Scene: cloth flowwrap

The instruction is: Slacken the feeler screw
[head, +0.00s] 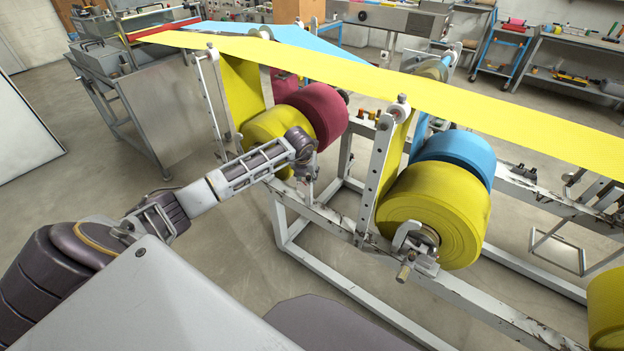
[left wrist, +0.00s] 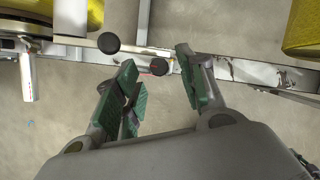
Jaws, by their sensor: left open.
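My left gripper (head: 309,186) reaches down beside the yellow roll on the far side of the frame. In the left wrist view the same gripper (left wrist: 160,82) is open, with its green-padded fingers spread apart. A dark round knob (left wrist: 159,67) shows between the fingertips, in front of the pale rail; I cannot tell whether a finger touches it. A second dark knob (left wrist: 108,42) shows to the upper left, outside the fingers. No label tells which knob is the feeler screw. In the head view my gripper and arm hide these knobs. My right gripper is not in view.
The white machine frame (head: 350,299) carries a large yellow roll (head: 437,212), a blue roll (head: 457,150) and a maroon roll (head: 318,112). Perforated uprights (head: 379,170) stand beside the rolls. A yellow web (head: 440,88) runs overhead. The floor at left is clear.

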